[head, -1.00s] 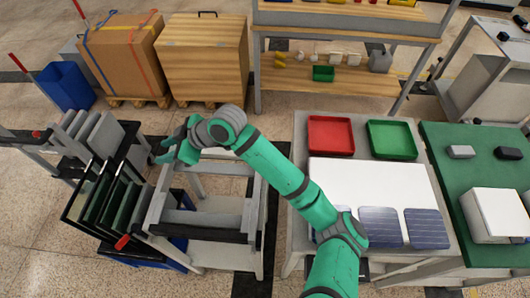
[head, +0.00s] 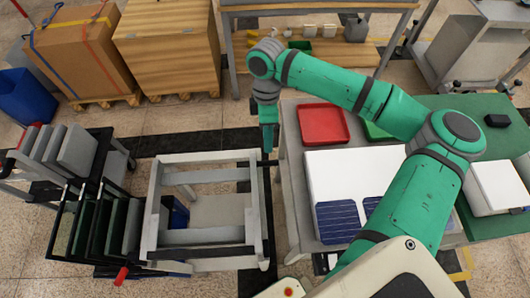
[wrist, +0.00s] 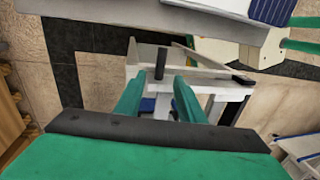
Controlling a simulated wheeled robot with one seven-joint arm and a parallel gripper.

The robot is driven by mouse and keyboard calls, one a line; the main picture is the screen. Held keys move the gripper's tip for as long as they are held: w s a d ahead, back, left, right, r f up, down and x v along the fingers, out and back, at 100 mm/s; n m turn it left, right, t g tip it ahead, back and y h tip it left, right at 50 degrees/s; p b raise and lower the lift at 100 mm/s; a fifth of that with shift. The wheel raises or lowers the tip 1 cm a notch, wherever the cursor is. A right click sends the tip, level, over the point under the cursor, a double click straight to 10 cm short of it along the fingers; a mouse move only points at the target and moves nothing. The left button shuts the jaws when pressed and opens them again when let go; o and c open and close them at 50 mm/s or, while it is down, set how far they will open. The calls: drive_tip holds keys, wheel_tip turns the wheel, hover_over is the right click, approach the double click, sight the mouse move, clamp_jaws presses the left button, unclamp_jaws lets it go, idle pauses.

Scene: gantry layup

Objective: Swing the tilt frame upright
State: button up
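The tilt frame (head: 252,205), a pale grey open rectangle of bars, lies about level on its stand left of the workbench. In the wrist view its pale bars (wrist: 147,52) show beyond my fingers, with a dark upright peg (wrist: 160,62) and a second dark block (wrist: 243,80). My gripper (head: 268,148) points down at the frame's far right corner. In the wrist view the two green fingers of my gripper (wrist: 159,82) are apart, with the peg seen between and beyond their tips. Nothing is visibly held. Whether the fingers reach down around the peg I cannot tell.
The workbench (head: 290,135) stands close on the right, with a red tray (head: 322,125), a white board (head: 335,175) and dark blue solar cells (head: 338,222). A rack of panels (head: 75,155) stands close on the left. Open floor (head: 185,125) lies behind the frame.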

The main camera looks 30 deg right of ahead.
drive_tip(key=f, duration=0.3)
drive_tip(key=s+f, duration=0.1)
drive_tip(key=f, duration=0.2)
drive_tip(key=a+f, duration=0.1)
drive_tip(key=f, duration=0.2)
drive_tip(key=shift+s+f, duration=0.25)
drive_tip(key=shift+s, duration=0.15)
clamp_jaws()
